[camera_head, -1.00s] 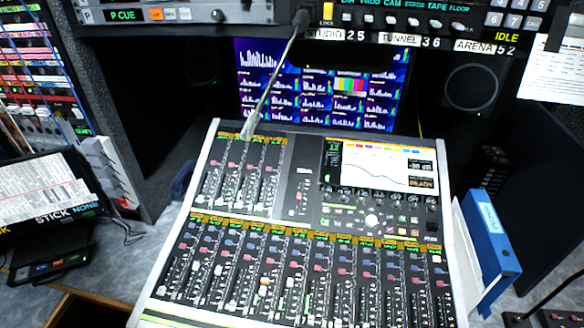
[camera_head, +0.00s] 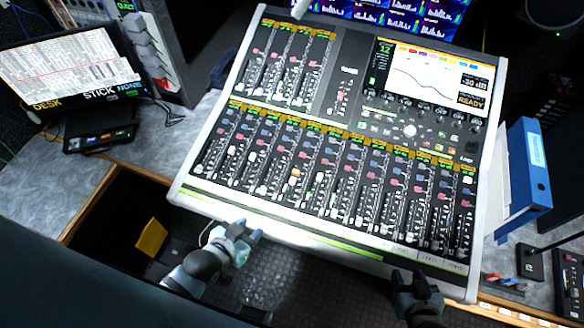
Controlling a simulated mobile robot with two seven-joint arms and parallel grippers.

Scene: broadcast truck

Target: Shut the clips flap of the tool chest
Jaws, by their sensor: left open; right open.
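I cannot make out the tool chest or its clips flap in the head view. My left gripper (camera_head: 243,236) is low in the middle of the picture, in front of the mixing desk's near edge. It is open, with nothing seen in it. My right gripper (camera_head: 412,283) is at the lower right, by the near right part of the mixing desk. It is open and holds nothing that I can see. Whether either gripper touches the desk is unclear.
The large mixing desk (camera_head: 335,150) fills the middle. A monitor (camera_head: 75,68) stands at the left. A blue binder (camera_head: 529,165) stands at the right. A yellow object (camera_head: 151,238) shows in the dark space below the counter (camera_head: 50,195). Dark ribbed floor lies below the desk.

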